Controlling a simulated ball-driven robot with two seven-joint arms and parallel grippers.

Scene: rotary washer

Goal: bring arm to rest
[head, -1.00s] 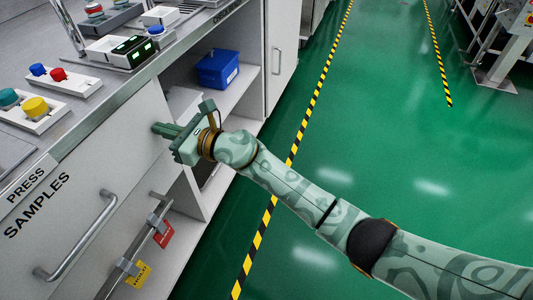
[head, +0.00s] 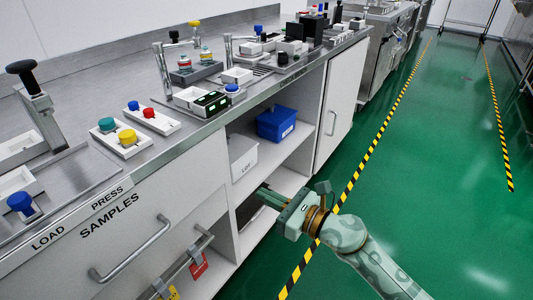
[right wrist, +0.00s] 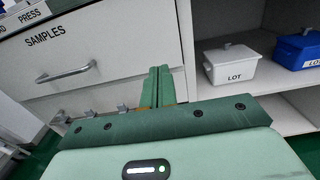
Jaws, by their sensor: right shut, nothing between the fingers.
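My right gripper (head: 270,197) is in front of the open cupboard shelves below the counter, with its arm coming in from the lower right. No object is in contact with the fingers that I can see. My left gripper is in neither view.
The samples drawer (head: 95,250) with its bar handle is at left. A white LOT box (head: 242,160) and a blue bin (head: 276,124) stand on the shelf. Red and yellow tags (head: 198,265) hang from a rail below. Green floor is clear at right.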

